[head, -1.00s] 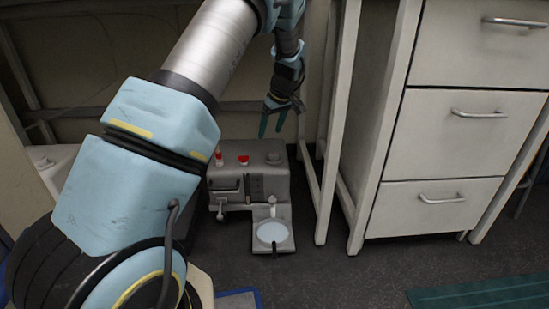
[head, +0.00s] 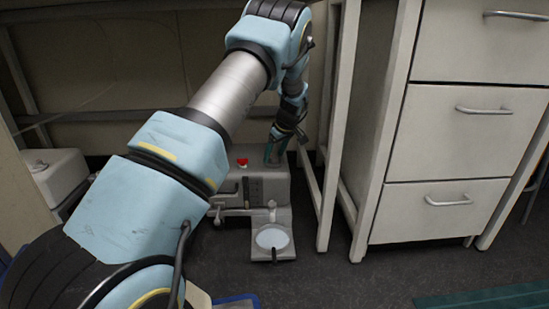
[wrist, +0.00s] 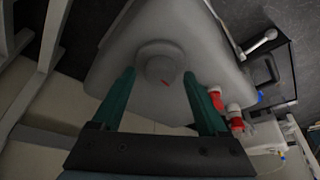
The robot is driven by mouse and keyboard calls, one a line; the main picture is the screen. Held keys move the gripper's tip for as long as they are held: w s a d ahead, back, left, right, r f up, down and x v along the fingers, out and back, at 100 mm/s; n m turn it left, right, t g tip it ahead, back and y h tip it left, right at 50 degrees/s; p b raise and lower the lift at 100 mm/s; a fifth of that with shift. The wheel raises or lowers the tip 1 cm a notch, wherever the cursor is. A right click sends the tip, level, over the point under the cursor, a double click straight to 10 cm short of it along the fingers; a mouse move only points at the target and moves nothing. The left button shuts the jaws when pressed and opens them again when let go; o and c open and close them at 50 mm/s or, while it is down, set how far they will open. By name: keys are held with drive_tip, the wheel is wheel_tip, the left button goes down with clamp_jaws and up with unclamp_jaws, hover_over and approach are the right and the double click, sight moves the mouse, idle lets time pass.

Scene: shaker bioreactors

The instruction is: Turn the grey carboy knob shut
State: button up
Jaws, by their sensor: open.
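The grey knob (wrist: 160,62) is a round cap on top of a grey box-shaped unit (wrist: 125,55), with a small red mark beside its centre. My gripper (wrist: 159,76) has two green fingers, open, with one tip to either side of the knob's near edge. I cannot tell whether the tips reach down around it or hover just above. No contact shows. In the head view my gripper (head: 277,153) is over the back right of the unit's top (head: 262,190) and hides the knob there.
Red-capped fittings (wrist: 216,98) stand beside the right finger. A metal lever (wrist: 260,42) juts from the unit. A white container (head: 55,175) sits at the left. A bench leg (head: 338,130) and a drawer cabinet (head: 450,130) stand close on the right.

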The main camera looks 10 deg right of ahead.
clamp_jaws()
idle(0.8)
